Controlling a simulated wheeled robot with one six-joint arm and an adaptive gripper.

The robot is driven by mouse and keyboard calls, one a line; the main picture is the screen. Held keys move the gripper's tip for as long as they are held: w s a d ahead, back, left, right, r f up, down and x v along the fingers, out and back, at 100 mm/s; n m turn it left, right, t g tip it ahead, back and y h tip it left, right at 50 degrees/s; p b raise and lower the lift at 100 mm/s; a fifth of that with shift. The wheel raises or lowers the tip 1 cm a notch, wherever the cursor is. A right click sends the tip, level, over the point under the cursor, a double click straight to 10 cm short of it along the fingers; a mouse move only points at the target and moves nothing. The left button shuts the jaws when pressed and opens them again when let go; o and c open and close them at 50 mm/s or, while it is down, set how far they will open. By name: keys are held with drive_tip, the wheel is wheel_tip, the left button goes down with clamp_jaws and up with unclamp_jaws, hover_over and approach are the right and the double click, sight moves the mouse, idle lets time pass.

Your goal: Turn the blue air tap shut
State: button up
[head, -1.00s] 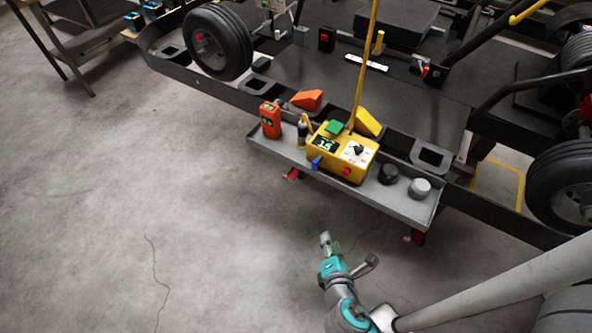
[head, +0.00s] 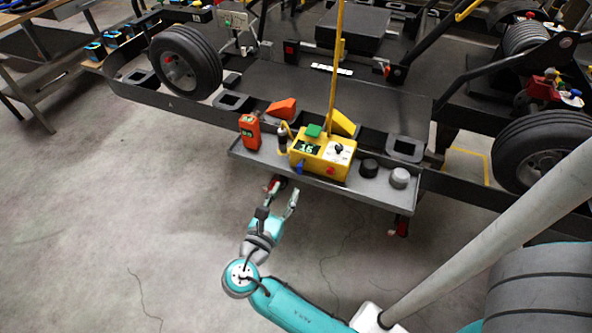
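A small blue tap (head: 300,167) sits low on the front face of the yellow control box (head: 312,164). The box stands on the grey tray (head: 375,190) at the front of the kart stand. The tap's exact turn angle is too small to tell. My gripper (head: 283,193) is just below and in front of the tray, slightly left of the tap. Its two fingers are apart, point up toward the tray edge and hold nothing. The tap is not between them.
The box has a green button (head: 314,130), a red button (head: 331,171) and a dial. An orange-red device (head: 250,132) stands left of it, two round knobs (head: 399,178) right. A yellow pole (head: 335,80) rises behind. Red-footed supports hang under the tray. Floor at left is clear.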

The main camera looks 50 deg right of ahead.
sight(299, 169)
drive_tip(key=x, duration=0.9)
clamp_jaws()
